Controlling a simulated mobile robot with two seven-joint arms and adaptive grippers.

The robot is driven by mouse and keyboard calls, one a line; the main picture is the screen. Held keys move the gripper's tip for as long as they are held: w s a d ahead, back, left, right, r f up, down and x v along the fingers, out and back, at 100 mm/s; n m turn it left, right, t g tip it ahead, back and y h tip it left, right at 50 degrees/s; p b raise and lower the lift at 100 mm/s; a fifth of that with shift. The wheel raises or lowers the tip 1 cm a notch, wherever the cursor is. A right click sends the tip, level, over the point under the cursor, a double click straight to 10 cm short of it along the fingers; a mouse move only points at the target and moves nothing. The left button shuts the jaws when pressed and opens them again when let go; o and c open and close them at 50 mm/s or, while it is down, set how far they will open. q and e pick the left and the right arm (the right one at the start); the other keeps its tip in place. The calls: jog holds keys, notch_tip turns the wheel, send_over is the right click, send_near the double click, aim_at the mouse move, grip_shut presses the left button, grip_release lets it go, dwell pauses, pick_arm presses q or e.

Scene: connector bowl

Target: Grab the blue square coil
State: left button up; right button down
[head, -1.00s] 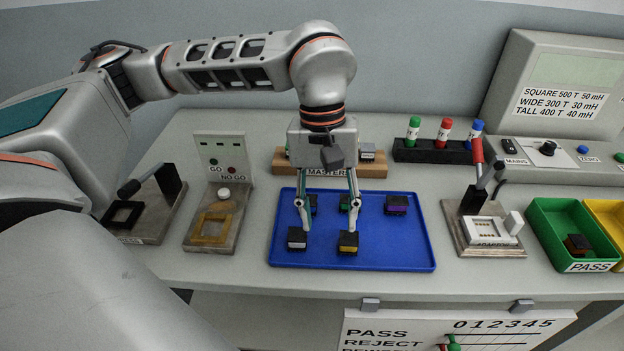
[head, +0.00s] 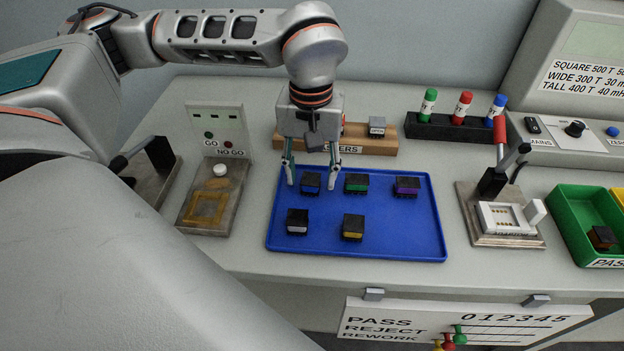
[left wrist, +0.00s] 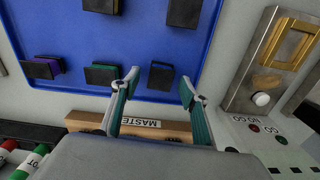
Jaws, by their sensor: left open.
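The blue square coil (head: 311,183) is a small dark block with a blue front band, at the back left of the blue tray (head: 400,246). My left gripper (head: 312,184) is open and empty, pointing down, with one finger on each side of this coil in the head view. In the left wrist view the coil (left wrist: 161,77) shows as a dark block between the two fingertips (left wrist: 160,83). No finger clearly touches it, and the exact height of the fingertips above the tray is hard to tell. My right gripper is out of view.
Green-banded (head: 356,184) and purple-banded (head: 406,187) coils share the back row; white-banded (head: 297,222) and yellow-banded (head: 353,228) ones sit in front. A wooden masters block (head: 372,145) stands behind the tray, a go/no-go gauge (head: 207,205) left, a lever adapter fixture (head: 500,225) right.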

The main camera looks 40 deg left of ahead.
pick_arm(q)
jog(key=shift+f, duration=0.25)
jog(key=c, duration=1.2)
jog(key=shift+r, duration=0.15)
